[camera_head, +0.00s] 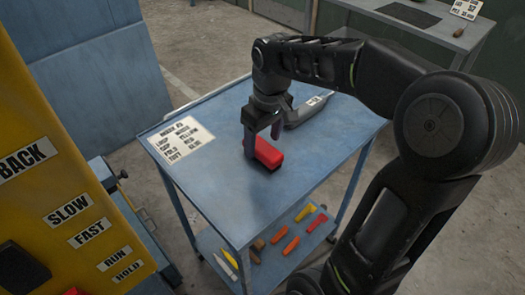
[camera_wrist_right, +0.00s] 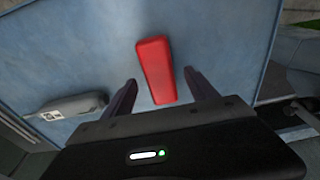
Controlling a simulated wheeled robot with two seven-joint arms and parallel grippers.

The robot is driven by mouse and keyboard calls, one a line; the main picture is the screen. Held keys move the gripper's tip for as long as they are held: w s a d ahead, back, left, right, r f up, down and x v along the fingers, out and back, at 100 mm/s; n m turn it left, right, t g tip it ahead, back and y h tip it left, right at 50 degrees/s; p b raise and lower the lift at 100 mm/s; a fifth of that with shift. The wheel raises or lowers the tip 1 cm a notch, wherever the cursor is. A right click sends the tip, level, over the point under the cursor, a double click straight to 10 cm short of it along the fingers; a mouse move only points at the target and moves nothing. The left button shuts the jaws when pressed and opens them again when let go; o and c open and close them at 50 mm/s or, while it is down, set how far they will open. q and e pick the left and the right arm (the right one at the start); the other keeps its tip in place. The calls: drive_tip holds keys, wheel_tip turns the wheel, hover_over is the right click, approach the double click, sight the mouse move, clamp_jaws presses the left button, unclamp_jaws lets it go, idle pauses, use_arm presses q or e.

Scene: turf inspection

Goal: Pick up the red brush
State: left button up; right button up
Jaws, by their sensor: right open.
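The red brush (camera_head: 267,154) lies on the top of the blue cart (camera_head: 212,187), with a dark underside. My right gripper (camera_head: 262,138) is over it, its fingers pointing down and partly covering it in the head view. In the right wrist view the red brush (camera_wrist_right: 155,70) lies between the two fingers of the open right gripper (camera_wrist_right: 158,88), its near end reaching between the fingertips. I cannot tell whether a finger touches it. My left gripper is not in view.
A grey handheld tool (camera_head: 311,108) lies behind the brush on the cart; a printed card (camera_head: 181,136) lies at the left. The lower shelf (camera_head: 258,276) holds several coloured tools. A yellow panel (camera_head: 60,150) stands at the left. A table (camera_head: 415,22) stands behind.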

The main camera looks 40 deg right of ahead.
sight(262, 146)
drive_tip(key=shift+w+f, duration=0.15)
drive_tip(key=shift+f, duration=1.25)
drive_tip(key=c, duration=1.3)
drive_tip(key=shift+c, duration=0.2)
drive_tip(key=shift+r, duration=0.15)
wheel_tip(262, 146, up, 10)
drive_tip(key=shift+f, duration=0.1)
